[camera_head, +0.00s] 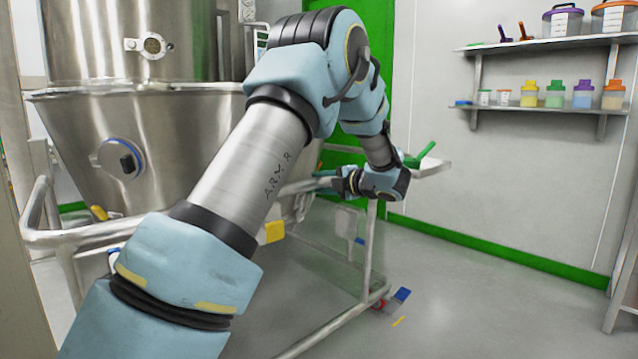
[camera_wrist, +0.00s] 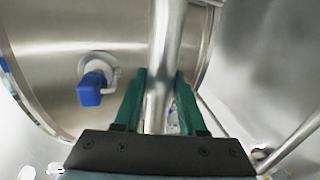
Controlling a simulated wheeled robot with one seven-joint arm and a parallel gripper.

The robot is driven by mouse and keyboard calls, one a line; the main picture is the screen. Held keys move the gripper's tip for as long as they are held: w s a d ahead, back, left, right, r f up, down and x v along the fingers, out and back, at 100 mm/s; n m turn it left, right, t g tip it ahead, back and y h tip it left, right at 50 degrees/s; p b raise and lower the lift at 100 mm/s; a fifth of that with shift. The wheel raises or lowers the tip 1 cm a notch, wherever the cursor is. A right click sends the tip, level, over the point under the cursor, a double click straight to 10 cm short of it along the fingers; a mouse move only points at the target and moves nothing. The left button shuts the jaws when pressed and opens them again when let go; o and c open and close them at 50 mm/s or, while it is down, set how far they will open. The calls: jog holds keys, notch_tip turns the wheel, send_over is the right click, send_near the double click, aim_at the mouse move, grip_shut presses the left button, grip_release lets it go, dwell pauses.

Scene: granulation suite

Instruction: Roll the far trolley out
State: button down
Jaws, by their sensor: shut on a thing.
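The trolley (camera_head: 369,250) is a steel tube frame on castors, carrying a large cone-shaped steel bowl (camera_head: 75,125). Its rail runs across behind my arm, and a caster with a blue pedal (camera_head: 402,295) shows at its right foot. In the wrist view my gripper (camera_wrist: 160,80) has its green fingers on both sides of a steel tube (camera_wrist: 163,45) of the trolley, shut on it. In the head view the gripper (camera_head: 322,182) is at the rail's right part, and my arm hides much of the frame. I cannot see a second trolley.
A tall steel vessel (camera_head: 115,45) stands above the bowl. A green door (camera_head: 345,150) is behind. Wall shelves (camera_head: 545,115) with tubs and bottles are at the right. The grey floor (camera_head: 480,300) to the right of the trolley is clear.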

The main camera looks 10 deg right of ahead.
jog(key=shift+s+d+f+h, duration=0.15)
jog(key=shift+s+d+h, duration=0.15)
jog(key=shift+s+d, duration=0.6)
jog(key=c, duration=0.8)
grip_release()
jog(key=o, duration=0.3)
jog(key=shift+w+a, duration=0.1)
jog(key=shift+a, duration=0.1)
jog(key=p+v, duration=0.2)
jog(key=v, duration=0.8)
jog(key=shift+s+d, duration=0.25)
jog(key=shift+s, duration=0.1)
jog(key=shift+s, duration=0.1)
